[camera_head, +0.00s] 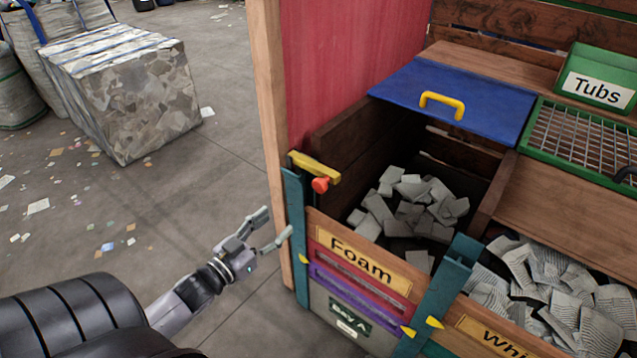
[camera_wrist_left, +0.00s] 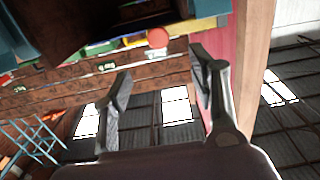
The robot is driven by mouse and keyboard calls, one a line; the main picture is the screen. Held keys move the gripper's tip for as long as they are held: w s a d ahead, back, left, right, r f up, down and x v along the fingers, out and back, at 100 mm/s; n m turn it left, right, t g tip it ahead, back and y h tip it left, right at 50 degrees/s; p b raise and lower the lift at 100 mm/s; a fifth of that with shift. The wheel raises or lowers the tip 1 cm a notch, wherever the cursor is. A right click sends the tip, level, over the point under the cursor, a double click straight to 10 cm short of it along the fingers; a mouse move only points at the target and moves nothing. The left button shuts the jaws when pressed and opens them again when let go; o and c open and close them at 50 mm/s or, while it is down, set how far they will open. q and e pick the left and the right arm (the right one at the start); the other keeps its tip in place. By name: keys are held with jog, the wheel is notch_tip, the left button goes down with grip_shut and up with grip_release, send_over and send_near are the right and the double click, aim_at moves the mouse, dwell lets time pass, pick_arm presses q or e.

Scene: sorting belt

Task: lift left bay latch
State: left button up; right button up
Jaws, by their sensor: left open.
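The left bay latch (camera_head: 315,166) is a yellow bar with an orange-red knob (camera_head: 320,185), at the top of the teal post on the bay's left front corner. In the left wrist view the knob (camera_wrist_left: 157,38) shows ahead, between the fingers' directions. The bay's wooden front carries a "Foam" sign (camera_head: 360,257), and grey foam pieces (camera_head: 410,210) lie inside. My left gripper (camera_head: 275,227) is open and empty, left of the post and lower in the picture than the latch. It appears apart from the latch. My right gripper is not in view.
A blue lid (camera_head: 455,100) with a yellow handle is behind the foam bay. A red panel (camera_head: 345,60) and wooden post (camera_head: 270,120) rise at its left. A second bay (camera_head: 555,290) holds white pieces.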

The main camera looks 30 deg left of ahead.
aim_at(317, 187)
pick_arm(q)
jog(key=w, duration=0.5)
jog(key=w+d+p, duration=0.1)
jog(key=w, duration=1.1)
jog(key=shift+w+d+r, duration=0.15)
jog(key=shift+d+r, duration=0.25)
jog(key=shift+c, duration=0.4)
grip_shut()
